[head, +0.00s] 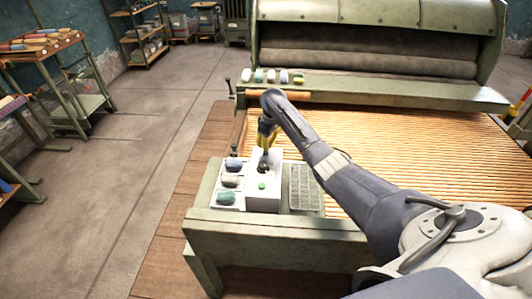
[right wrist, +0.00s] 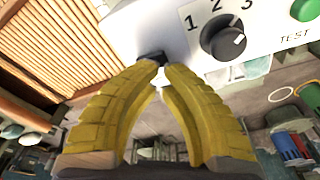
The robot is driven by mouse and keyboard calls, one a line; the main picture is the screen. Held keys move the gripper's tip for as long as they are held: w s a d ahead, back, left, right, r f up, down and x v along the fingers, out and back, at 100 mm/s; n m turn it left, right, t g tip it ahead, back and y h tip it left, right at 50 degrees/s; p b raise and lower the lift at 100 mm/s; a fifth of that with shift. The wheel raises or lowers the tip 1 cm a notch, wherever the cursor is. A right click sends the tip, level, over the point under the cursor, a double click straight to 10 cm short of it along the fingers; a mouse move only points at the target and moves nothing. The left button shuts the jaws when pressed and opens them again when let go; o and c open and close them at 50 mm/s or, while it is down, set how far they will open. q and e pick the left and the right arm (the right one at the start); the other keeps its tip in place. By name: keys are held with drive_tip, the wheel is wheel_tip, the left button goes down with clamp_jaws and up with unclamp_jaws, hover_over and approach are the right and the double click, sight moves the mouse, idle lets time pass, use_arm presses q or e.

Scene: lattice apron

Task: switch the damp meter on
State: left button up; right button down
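The damp meter (head: 254,199) is a white box on the near end of the green bench. It has a green button (head: 262,186) on it. In the right wrist view the white panel of the meter (right wrist: 270,50) shows a black dial (right wrist: 223,40) with the numbers 1, 2, 3 and a green button (right wrist: 305,10) marked TEST. My right gripper (right wrist: 160,66) has its yellow fingers drawn together at the tips. The tips are at a small black part (right wrist: 153,57) at the panel's edge; whether they touch it is unclear. My left gripper is not in view.
Several coloured bundles (head: 229,181) lie left of the meter, and a wire grid (head: 305,188) lies to its right. The slatted apron (head: 400,135) runs back to a green machine (head: 380,15) with rollers. Small rolls (head: 271,76) line its ledge. Open floor lies left.

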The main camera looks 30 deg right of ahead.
sight(266, 153)
drive_tip(key=shift+f, duration=2.05)
idle(1.5)
drive_tip(key=shift+r, duration=3.5)
